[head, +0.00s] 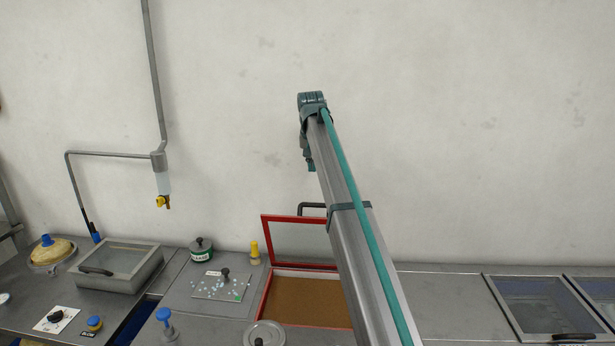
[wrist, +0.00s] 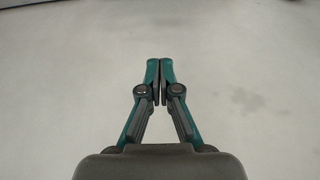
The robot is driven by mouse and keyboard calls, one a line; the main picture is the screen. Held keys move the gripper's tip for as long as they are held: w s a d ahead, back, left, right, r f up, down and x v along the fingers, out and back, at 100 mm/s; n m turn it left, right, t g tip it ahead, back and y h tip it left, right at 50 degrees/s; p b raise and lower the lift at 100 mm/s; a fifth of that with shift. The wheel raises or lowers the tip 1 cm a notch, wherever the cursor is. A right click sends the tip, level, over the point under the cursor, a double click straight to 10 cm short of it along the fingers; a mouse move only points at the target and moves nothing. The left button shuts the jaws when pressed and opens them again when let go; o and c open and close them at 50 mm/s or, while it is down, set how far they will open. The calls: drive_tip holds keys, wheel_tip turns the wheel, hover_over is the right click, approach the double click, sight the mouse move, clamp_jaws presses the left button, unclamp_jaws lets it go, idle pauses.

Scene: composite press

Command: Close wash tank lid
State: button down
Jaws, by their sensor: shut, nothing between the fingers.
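A red-framed box (head: 264,295) with a brown surface inside sits on the counter left of my arm. Its red-framed glass lid (head: 290,238) is raised, tilted up toward the wall, with a dark handle (head: 312,208) at its top edge. It is the only lid seen clearly open; no label shows whether it is the wash tank. My arm hides the right part of box and lid. My gripper (wrist: 160,62) is shut and empty in the wrist view, before a plain pale surface. In the head view my arm's far end is above the raised lid, apart from it.
A grey box with a closed glass lid (head: 118,260) stands at left. Closed glass panels (head: 545,305) are set in the right counter. A green-labelled pot (head: 201,252), yellow bottle (head: 255,253) and speckled plate (head: 218,288) stand left of the red box. A pipe with valve (head: 160,180) hangs at left.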

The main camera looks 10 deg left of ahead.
wheel_tip(320, 180, down, 11)
drive_tip(key=p, duration=0.4)
drive_tip(key=shift+s+r+p, duration=0.2)
drive_tip(key=shift+s+p, duration=0.15)
drive_tip(key=shift+s, duration=0.1)
drive_tip(key=shift+d+f, duration=0.1)
drive_tip(key=shift+d, duration=0.1)
